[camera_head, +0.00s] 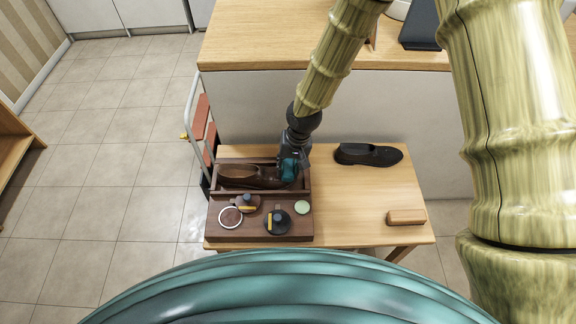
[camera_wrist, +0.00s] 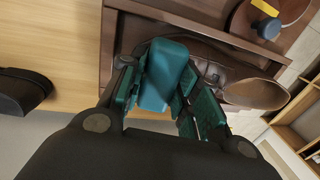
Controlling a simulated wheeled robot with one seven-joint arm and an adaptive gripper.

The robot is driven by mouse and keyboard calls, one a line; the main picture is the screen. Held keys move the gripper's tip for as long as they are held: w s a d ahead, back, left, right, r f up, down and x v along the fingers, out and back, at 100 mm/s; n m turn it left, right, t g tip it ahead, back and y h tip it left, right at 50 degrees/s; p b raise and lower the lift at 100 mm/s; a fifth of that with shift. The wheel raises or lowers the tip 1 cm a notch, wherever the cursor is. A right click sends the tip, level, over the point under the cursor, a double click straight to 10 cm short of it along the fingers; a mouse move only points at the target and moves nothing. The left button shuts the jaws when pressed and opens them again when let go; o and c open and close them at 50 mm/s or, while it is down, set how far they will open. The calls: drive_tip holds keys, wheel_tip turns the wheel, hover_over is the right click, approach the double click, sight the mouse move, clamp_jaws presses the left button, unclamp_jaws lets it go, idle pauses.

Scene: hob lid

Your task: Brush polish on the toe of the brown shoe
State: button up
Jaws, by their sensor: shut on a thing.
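The brown shoe (camera_head: 240,179) lies in the rear bay of a dark wooden box (camera_head: 220,232), its opening to the left and its toe to the right. In the wrist view the shoe (camera_wrist: 250,88) points its toe towards my gripper. My gripper (camera_head: 290,168) is over the toe end, shut on a teal block-like thing (camera_wrist: 163,72). The gripper and this thing hide much of the toe. I cannot tell whether the held thing touches the leather. An open tin of brown polish (camera_head: 230,217) sits at the box's front left.
A brown-topped piece (camera_head: 248,203) and a black one (camera_head: 278,222), both with yellow parts, and a pale green disc (camera_head: 302,207) sit on the box front. A black shoe (camera_head: 368,154) and a tan block (camera_head: 406,217) lie right on the table (camera_head: 355,200). A counter stands behind.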

drive_tip(key=shift+a, duration=0.7)
drive_tip(key=shift+d+f, duration=0.15)
drive_tip(key=shift+d, duration=0.7)
drive_tip(key=shift+a+r+p, duration=0.2)
drive_tip(key=shift+a+p, duration=0.4)
drive_tip(key=shift+a, duration=0.25)
drive_tip(key=shift+d+f, duration=0.2)
drive_tip(key=shift+d, duration=0.7)
drive_tip(key=shift+a+r+p, duration=0.2)
drive_tip(key=shift+a+p, duration=0.2)
drive_tip(key=shift+a, duration=0.5)
drive_tip(key=shift+d+f, duration=0.2)
drive_tip(key=shift+d, duration=0.7)
drive_tip(key=shift+a, duration=0.15)
